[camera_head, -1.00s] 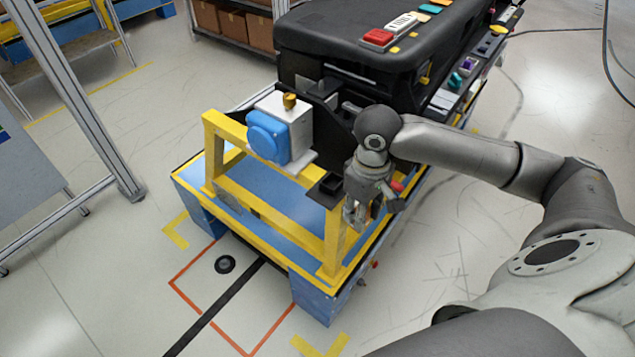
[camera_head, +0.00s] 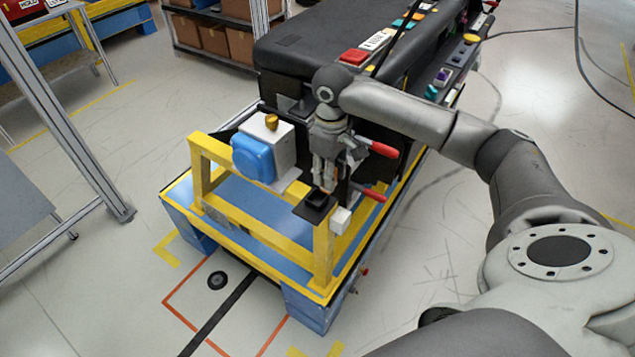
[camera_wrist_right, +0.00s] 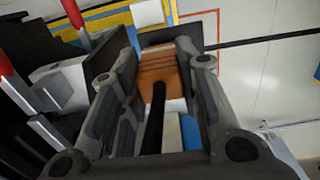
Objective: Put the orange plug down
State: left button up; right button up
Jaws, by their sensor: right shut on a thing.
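My right gripper (camera_head: 324,188) points down over a small black square holder (camera_head: 314,208) on the yellow frame's front corner. In the right wrist view its fingers (camera_wrist_right: 160,90) are shut on the orange plug (camera_wrist_right: 160,68), which has a dark cable running back toward the camera. The plug's far end is in front of a dark plate; I cannot tell whether it touches the holder. In the head view the plug is mostly hidden by the fingers. My left gripper is not in view.
A blue round-faced unit (camera_head: 254,158) on a white box stands left of the gripper. Red-handled clamps (camera_head: 384,150) are close on its right. The black dashboard module (camera_head: 300,45) is behind. The yellow frame (camera_head: 270,235) stands on a blue base.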

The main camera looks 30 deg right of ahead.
jog(key=f, duration=0.1)
jog(key=w+a+f, duration=0.1)
jog(key=w+f, duration=0.1)
jog(key=shift+w+a+f+p, duration=0.2)
jog(key=shift+w+a+p, duration=0.05)
jog(key=shift+a+p, duration=0.1)
notch_tip(320, 180, down, 2)
jog(key=shift+f+p, duration=0.1)
jog(key=shift+p, duration=0.55)
jog(key=shift+d+f, duration=0.1)
jog(key=shift+f, duration=0.4)
jog(key=o, duration=1.1)
jog(key=shift+f, duration=0.1)
